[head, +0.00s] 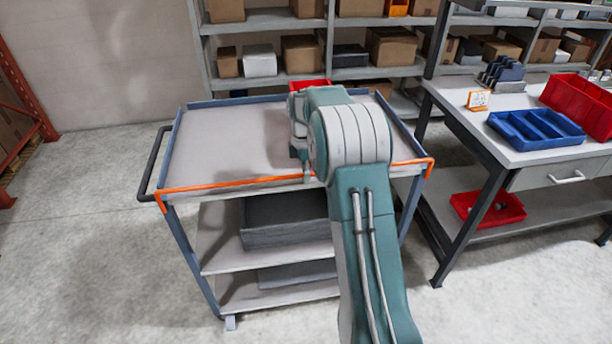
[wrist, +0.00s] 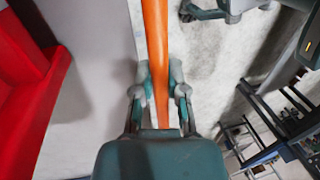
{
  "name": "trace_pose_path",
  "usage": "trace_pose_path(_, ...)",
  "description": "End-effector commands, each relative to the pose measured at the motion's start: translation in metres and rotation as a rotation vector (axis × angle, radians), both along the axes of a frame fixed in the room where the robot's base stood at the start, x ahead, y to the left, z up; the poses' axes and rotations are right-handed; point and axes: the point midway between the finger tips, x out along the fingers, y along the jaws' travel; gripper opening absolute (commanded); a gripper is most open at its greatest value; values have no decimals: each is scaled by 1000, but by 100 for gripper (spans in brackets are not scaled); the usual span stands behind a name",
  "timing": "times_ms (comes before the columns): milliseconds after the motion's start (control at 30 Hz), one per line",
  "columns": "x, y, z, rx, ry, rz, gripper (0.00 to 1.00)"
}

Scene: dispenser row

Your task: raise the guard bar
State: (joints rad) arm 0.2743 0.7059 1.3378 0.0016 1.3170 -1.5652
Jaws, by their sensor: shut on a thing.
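The orange guard bar (head: 235,183) runs along the near edge of the grey cart's top shelf (head: 225,135), level with that edge, with short bent ends at both corners. My gripper (head: 307,176) is at the bar, right of its middle, and partly hidden by my arm in the head view. In the wrist view, the guard bar (wrist: 155,45) passes between the two fingers of my gripper (wrist: 159,82), which is shut on it.
A red bin (head: 310,85) stands at the back of the cart top, partly behind my arm. A workbench (head: 510,150) with a blue tray (head: 537,130) stands right. Shelves (head: 265,25) with boxes line the back. Floor on the left is clear.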

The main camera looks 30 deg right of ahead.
Motion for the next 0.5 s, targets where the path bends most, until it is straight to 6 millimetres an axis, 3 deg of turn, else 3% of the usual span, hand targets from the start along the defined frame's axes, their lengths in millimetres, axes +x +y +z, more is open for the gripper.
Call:
trace_pose_path(200, 4, 0, 3, -4, -16, 1, 0)
trace_pose_path(233, 4, 0, 3, -5, -17, 1, 27)
trace_pose_path(300, 4, 0, 3, -4, -16, 1, 54)
trace_pose_path(500, 2, 0, 2, -3, -13, 1, 54)
